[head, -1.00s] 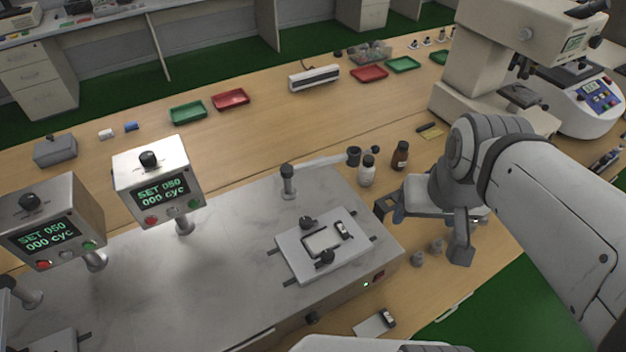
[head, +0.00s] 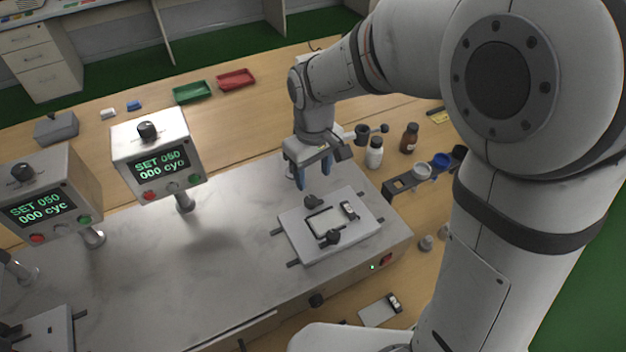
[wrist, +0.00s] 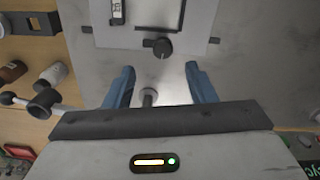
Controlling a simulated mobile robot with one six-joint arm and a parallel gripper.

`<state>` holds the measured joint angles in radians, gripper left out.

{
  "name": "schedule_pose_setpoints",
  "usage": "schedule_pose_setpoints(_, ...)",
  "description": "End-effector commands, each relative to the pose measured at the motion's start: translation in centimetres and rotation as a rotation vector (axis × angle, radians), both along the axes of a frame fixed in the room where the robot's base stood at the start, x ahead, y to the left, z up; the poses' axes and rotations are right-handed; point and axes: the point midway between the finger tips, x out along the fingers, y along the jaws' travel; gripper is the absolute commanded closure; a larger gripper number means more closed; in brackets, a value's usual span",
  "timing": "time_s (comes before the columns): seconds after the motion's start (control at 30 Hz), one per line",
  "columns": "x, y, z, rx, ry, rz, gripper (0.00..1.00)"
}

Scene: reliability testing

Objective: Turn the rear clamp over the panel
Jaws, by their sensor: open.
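A pale panel (head: 323,222) with a dark frame lies on a light plate (head: 296,232) on the metal bench top. The rear clamp (head: 311,201), with a dark round knob, stands at the panel's back edge; a front clamp (head: 333,238) stands at its near edge. My gripper (head: 314,178) is open and empty, pointing down above and behind the rear clamp. In the wrist view, the rear clamp's knob (wrist: 158,47) lies just beyond the gap between my blue fingertips (wrist: 160,72), apart from them. Which way its clamp bar points is unclear.
A metal post (wrist: 148,97) stands on the bench behind the plate, below my fingers. Two control boxes (head: 157,157) (head: 50,205) stand at left. Bottles (head: 375,152) and a rack of cups (head: 405,184) are at right. The bench top left of the plate is clear.

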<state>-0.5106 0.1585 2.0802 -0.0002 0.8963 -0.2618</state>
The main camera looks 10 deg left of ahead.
Motion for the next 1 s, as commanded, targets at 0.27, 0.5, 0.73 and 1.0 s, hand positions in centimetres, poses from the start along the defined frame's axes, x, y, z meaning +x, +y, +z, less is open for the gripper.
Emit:
schedule_pose_setpoints(0.27, 0.0, 0.6, -2.8, -0.006, 0.010, 0.020, 0.50)
schedule_pose_setpoints(0.5, 0.0, 0.6, -6.6, -0.006, 0.010, 0.019, 0.50)
schedule_pose_setpoints(0.73, 0.0, 0.6, -8.2, -0.004, 0.007, 0.018, 0.50)
schedule_pose_setpoints(1.0, 0.1, 0.6, -8.3, -0.003, 0.006, 0.018, 0.52)
